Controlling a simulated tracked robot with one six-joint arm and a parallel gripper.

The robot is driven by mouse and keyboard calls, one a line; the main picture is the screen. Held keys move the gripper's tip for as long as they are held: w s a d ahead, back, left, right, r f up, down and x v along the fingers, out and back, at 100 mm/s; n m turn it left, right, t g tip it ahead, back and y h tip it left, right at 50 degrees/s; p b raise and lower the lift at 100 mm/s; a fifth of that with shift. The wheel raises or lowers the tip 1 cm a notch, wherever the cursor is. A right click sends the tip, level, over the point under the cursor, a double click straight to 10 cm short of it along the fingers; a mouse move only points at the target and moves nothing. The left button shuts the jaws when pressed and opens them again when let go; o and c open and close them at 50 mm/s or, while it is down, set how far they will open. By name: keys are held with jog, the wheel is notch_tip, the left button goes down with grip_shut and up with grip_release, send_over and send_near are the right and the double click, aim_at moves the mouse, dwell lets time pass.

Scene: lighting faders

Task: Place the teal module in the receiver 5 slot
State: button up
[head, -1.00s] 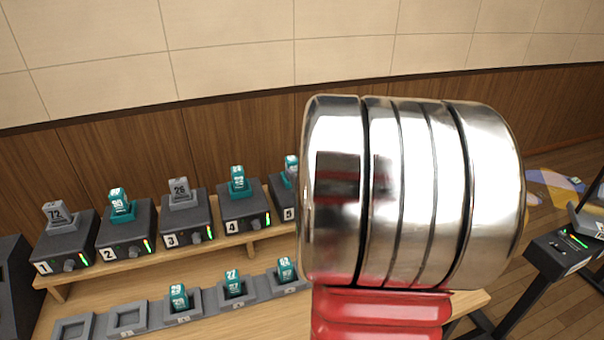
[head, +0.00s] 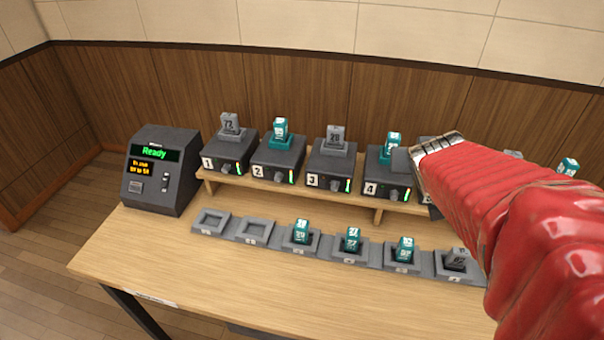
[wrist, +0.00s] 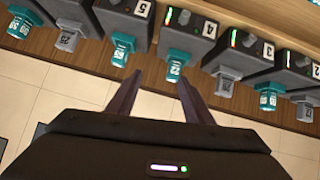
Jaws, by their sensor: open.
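My gripper (wrist: 160,76) is open and empty in the wrist view, with its two fingers apart in front of the receiver row. Receiver 5 (wrist: 127,14) shows there with a teal module (wrist: 122,44) standing at its top; I cannot tell how deep it sits. In the head view my arm hides most of receiver 5. Receiver 4 (head: 384,172) holds a teal module (head: 392,144). Three more teal modules stand in the front tray row: one at the left (head: 302,230), one in the middle (head: 352,239) and one at the right (head: 405,249).
Receivers 1 (head: 229,158) and 3 (head: 331,168) hold grey modules; receiver 2 (head: 278,160) holds a teal one. A console reading "Ready" (head: 160,170) stands at the left. Two tray slots, first (head: 211,222) and second (head: 255,230), are empty. The front of the table (head: 230,285) is clear.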

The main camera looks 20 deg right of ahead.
jog(key=s+a+n+g+y, duration=0.1)
jog(key=s+a, duration=0.3)
jog(key=a, duration=0.4)
jog(key=s+a+f+n+g+y, duration=0.1)
jog(key=s+a+n+y, duration=0.1)
jog(key=s+a, duration=0.3)
jog(key=s+a+f+n+g+y, duration=0.1)
jog(key=s+a+y, duration=0.2)
jog(key=a, duration=0.9)
jog(key=shift+s+n, duration=0.4)
jog(key=shift+s, duration=0.45)
jog(key=shift+d, duration=0.1)
